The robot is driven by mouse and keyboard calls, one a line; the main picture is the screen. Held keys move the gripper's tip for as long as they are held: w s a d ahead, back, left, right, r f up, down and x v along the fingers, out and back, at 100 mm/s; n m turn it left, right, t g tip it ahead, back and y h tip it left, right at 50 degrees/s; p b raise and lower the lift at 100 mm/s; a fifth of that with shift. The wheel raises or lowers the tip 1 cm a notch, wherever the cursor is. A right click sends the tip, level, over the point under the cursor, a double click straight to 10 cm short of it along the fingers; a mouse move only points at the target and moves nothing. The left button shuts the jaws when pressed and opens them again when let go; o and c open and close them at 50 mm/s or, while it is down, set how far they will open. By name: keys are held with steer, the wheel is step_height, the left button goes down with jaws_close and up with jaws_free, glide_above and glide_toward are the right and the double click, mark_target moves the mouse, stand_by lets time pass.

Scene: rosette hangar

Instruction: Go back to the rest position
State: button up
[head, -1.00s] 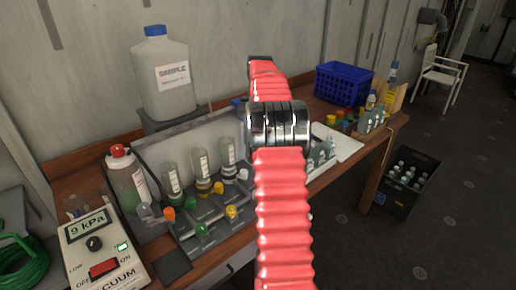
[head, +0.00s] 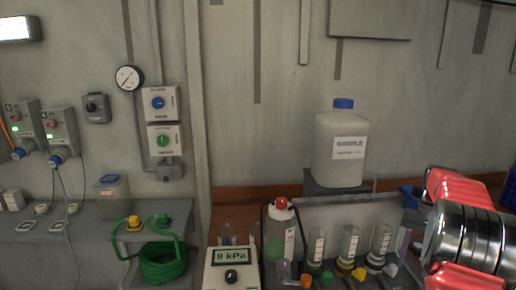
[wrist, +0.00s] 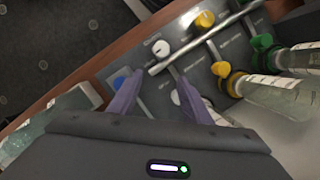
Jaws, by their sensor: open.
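My gripper (wrist: 155,77) shows in the wrist view with its two purple fingers apart. No object is visible between the fingers. They are over a grey manifold panel (wrist: 193,62) with white, yellow, green and blue knobs; whether they touch it I cannot tell.
Glass bottles (wrist: 278,97) stand close on the right in the wrist view. In the head view, a sample jug (head: 340,150), a red-capped bottle (head: 279,232) and a vacuum gauge box (head: 232,270) are near the arm. A green hose coil (head: 162,262) lies left.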

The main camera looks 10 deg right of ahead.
steer(key=s+a+r+n+t, duration=0.2)
steer(key=s+a, duration=0.3)
steer(key=a, duration=0.8)
steer(key=s+a+r+n+t+h, duration=0.1)
steer(key=s+a+r+n+t, duration=0.2)
steer(key=a, duration=1.1)
steer(key=s+a+r+n+t+h, duration=0.1)
steer(key=s+a+r+n, duration=0.3)
steer(key=s+a, duration=0.4)
steer(key=a+t, duration=0.1)
steer(key=a, duration=0.4)
steer(key=shift+s+a+n+t, duration=0.2)
steer(key=shift+a+n+t, duration=0.1)
steer(key=shift+o, duration=0.2)
stand_by(2.1)
